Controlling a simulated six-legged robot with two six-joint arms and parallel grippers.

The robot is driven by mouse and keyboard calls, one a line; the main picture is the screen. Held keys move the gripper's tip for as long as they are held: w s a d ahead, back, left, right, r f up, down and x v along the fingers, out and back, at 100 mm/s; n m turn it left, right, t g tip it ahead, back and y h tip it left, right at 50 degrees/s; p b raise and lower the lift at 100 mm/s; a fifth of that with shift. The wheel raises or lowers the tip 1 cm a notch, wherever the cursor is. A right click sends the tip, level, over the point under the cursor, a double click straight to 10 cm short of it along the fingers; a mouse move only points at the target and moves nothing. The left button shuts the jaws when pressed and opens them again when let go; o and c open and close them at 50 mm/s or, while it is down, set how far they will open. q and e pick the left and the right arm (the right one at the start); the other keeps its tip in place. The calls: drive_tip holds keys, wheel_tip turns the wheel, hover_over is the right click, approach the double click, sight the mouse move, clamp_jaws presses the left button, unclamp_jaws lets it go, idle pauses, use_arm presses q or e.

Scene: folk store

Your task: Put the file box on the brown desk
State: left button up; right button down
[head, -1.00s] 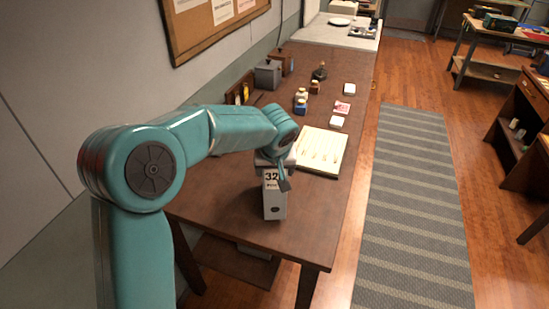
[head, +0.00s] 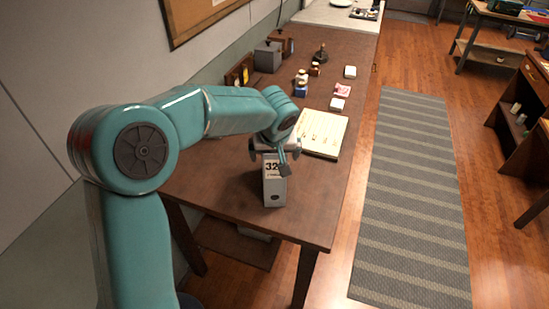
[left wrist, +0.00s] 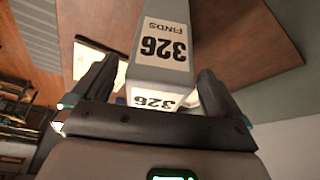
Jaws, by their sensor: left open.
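The file box (head: 274,187) is grey with a white label and stands upright near the front end of the brown desk (head: 225,186). In the left wrist view the file box (left wrist: 159,72) shows the label "326 FINDS". My left gripper (head: 284,160) is at the top of the box. In the left wrist view my left gripper (left wrist: 158,85) is open, with one finger on each side of the box's near end. Whether the fingers touch it is hard to tell. My right gripper is out of view.
A pale board (head: 320,133) lies behind the box. Several small bottles, white blocks and a grey container (head: 268,56) stand farther back. A striped rug (head: 410,200) lies on the floor right of the desk. The desk's front right corner is bare.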

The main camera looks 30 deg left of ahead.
use_arm(q)
drive_tip(key=v, duration=0.9)
drive_tip(key=s+d+f+m+g+h, duration=0.15)
drive_tip(key=d+f, duration=0.25)
drive_tip(key=f, duration=0.4)
drive_tip(key=s+d+f+m+h, duration=0.15)
drive_tip(key=d+f, duration=0.25)
drive_tip(key=f, duration=0.4)
drive_tip(key=s+d+f+m+g+h, duration=0.15)
drive_tip(key=d+f, duration=0.25)
drive_tip(key=f, duration=0.4)
drive_tip(key=s+d+f+h, duration=0.1)
drive_tip(key=s+d+f, duration=0.2)
drive_tip(key=s+f, duration=0.4)
drive_tip(key=s+d+f+h, duration=0.1)
drive_tip(key=s+d+f, duration=0.2)
drive_tip(key=s+f, duration=0.5)
drive_tip(key=shift+s+m+b, duration=0.35)
drive_tip(key=shift+s+b, duration=0.05)
drive_tip(key=shift+s, duration=0.8)
